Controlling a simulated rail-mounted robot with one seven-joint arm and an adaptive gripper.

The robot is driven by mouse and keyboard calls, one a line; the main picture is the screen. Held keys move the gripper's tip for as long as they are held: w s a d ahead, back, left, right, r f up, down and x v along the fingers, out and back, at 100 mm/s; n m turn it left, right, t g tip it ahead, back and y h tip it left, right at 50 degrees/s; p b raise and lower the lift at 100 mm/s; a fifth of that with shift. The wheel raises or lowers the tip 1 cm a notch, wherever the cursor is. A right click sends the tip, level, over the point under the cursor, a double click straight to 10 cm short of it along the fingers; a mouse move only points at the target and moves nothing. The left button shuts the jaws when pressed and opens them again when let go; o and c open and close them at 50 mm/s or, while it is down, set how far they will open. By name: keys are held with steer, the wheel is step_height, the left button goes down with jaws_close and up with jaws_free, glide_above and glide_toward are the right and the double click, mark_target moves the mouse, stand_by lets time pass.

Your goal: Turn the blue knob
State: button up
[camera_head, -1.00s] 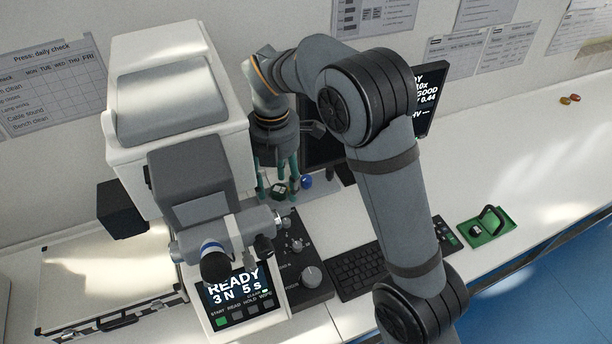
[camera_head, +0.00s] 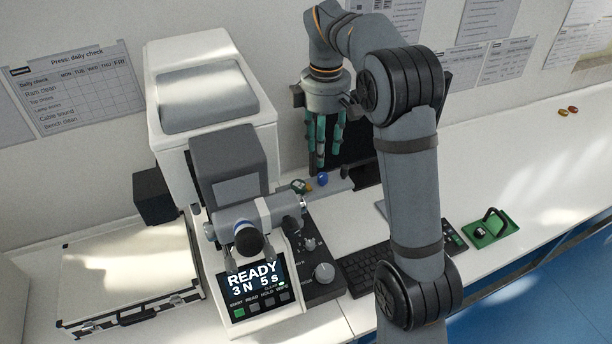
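A small blue knob (camera_head: 323,179) shows behind the hardness tester's turret, beside a green-rimmed part (camera_head: 299,186) and a small orange part. My gripper (camera_head: 325,163) points down with its teal fingers just above the blue knob in the picture. A gap shows between the fingers, and nothing is seen between them. I cannot tell the exact height or depth between fingertips and knob. The hardness tester (camera_head: 215,105) is white and grey, and its screen (camera_head: 254,279) reads READY, 3 N, 5 s.
A dark control panel with a grey dial (camera_head: 324,272) and a keyboard (camera_head: 368,266) are in front. A dark monitor stands behind my arm. A silver case (camera_head: 130,285) lies left. A green tray (camera_head: 488,232) is right. The bench's far right is mostly clear.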

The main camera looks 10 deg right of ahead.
mark_target(322, 176)
step_height(322, 176, down, 8)
steer(key=shift+d+f, duration=0.15)
steer(key=shift+f, duration=0.05)
steer(key=shift+c, duration=0.5)
jaws_close()
